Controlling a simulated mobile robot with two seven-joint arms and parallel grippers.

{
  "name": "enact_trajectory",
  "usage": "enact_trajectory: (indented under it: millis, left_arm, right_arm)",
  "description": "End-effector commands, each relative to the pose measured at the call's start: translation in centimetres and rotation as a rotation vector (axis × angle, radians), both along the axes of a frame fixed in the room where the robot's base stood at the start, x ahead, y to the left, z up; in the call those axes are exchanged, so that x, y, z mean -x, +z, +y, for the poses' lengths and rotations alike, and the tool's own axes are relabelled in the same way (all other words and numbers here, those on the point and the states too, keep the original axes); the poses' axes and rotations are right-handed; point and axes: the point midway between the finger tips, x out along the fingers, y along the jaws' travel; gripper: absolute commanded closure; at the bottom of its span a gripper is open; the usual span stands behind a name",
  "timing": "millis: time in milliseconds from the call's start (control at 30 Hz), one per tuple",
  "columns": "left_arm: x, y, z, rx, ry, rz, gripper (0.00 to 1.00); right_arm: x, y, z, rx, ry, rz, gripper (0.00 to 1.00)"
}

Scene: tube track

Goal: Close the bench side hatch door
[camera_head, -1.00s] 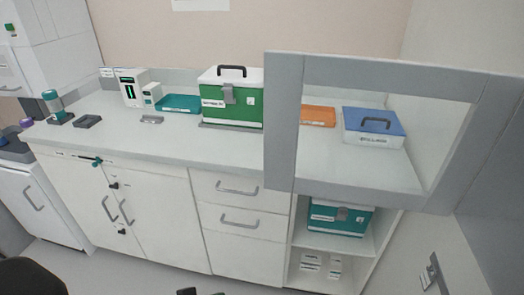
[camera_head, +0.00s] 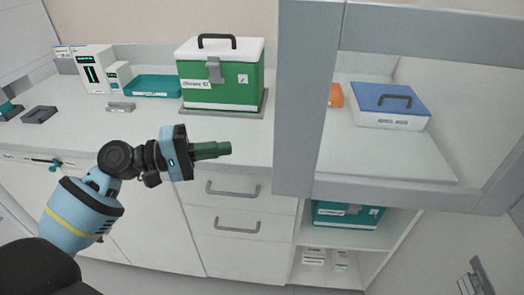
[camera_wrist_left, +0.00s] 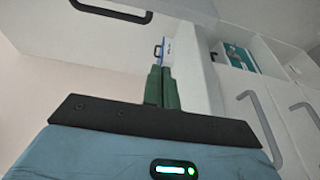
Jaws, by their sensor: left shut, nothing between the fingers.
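The bench side hatch door (camera_head: 309,100) is a large grey frame around a see-through middle. It stands open, sticking out in front of the right part of the bench in the head view. My left gripper (camera_head: 226,149) has dark green fingers. The shut fingers also show in the left wrist view (camera_wrist_left: 161,75). My right gripper is out of view.
A green case (camera_head: 222,85), a teal tray (camera_head: 152,86) and a blue-lidded box (camera_head: 390,103) stand on the worktop (camera_head: 255,145). Drawers with handles (camera_head: 237,227) lie below. A teal case (camera_head: 350,214) sits on the open shelf under the door.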

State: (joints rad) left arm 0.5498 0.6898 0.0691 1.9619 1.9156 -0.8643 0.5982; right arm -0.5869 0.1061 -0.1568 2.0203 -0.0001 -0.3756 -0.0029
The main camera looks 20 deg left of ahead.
Motion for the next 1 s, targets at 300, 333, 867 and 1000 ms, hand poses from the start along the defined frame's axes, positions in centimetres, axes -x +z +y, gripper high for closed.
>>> enact_trajectory:
  millis: [300, 333, 867, 1000]
  left_arm:
    - [-0.5, 0.3, -0.8, 0.005, -0.003, -0.001, 1.00]
    - [-0.7, 0.3, -1.1, 0.005, -0.003, -0.002, 1.00]
    - [-5.5, 0.4, -8.3, 0.004, -0.003, -0.004, 1.00]
    - [-4.2, 0.3, -8.7, 0.000, -0.001, -0.001, 1.00]
  right_arm:
    - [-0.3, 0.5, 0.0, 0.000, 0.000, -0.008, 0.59]
    - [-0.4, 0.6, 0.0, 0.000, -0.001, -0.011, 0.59]
    - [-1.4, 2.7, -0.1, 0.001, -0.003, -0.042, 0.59]
    - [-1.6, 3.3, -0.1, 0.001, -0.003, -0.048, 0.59]
